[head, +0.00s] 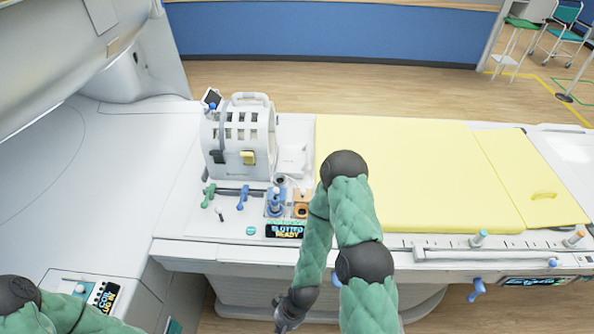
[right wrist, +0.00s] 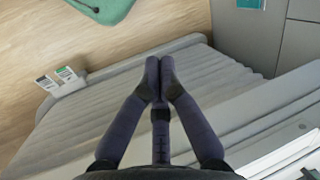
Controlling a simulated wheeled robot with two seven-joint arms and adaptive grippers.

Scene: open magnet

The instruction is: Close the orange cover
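A small orange cover (head: 302,195) is on the control panel at the front of the white table, right of a blue knob-like part (head: 276,203). It appears raised, with an orange-edged dark opening just below it, but it is too small to be sure. My right arm reaches in from the bottom, and its gripper (head: 284,322) hangs low in front of the table, below and apart from the cover. In the right wrist view the right gripper's fingers (right wrist: 159,78) meet at the tips with nothing visible between them. My left gripper is out of view; only its arm shows at lower left.
A white caged device (head: 240,140) stands behind the panel. Green and blue levers (head: 242,198) are left of the cover, and a black "slotted ready" display (head: 286,231) is below it. A yellow mat (head: 420,150) lies right; the large white machine is left.

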